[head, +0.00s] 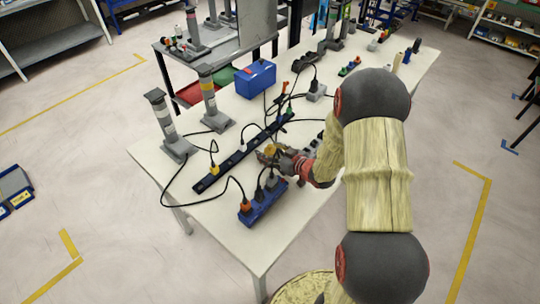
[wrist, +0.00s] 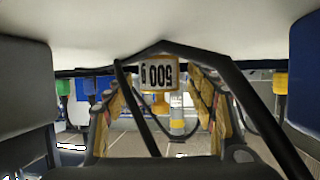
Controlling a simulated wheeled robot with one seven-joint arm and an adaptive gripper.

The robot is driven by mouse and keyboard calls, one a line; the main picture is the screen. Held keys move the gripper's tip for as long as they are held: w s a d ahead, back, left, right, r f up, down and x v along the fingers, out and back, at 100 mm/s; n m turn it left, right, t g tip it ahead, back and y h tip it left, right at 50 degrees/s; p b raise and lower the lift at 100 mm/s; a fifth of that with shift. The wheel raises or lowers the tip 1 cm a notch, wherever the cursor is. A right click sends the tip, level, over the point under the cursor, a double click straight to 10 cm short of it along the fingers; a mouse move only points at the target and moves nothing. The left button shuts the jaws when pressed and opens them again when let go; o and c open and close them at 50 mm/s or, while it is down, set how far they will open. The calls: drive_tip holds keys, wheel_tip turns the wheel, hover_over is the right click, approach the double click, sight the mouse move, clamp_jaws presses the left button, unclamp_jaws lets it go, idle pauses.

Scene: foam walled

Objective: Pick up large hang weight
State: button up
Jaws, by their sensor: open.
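The hang weight (wrist: 158,74) is a white and yellow piece with an upside-down "500 g" label and a yellow stem. In the wrist view it sits near the middle, between the finger ends, beyond or level with them; I cannot tell which. My gripper (wrist: 156,98) is open, with yellow-padded fingers to the left and right of the weight. Dark cables cross in front of the view. In the head view my gripper (head: 270,153) is low over the table, between two power strips. A small yellow patch shows there, but I cannot tell weight from finger pads.
On the white table (head: 245,240), a blue power strip (head: 262,203) with plugs stands close in front of my gripper. A long dark power strip (head: 235,158) lies behind it, with loose cables around. Grey posts (head: 172,135) and a blue box (head: 255,79) stand farther back. The front table corner is clear.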

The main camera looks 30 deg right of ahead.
drive_tip(key=shift+r, duration=0.1)
clamp_jaws()
idle(0.7)
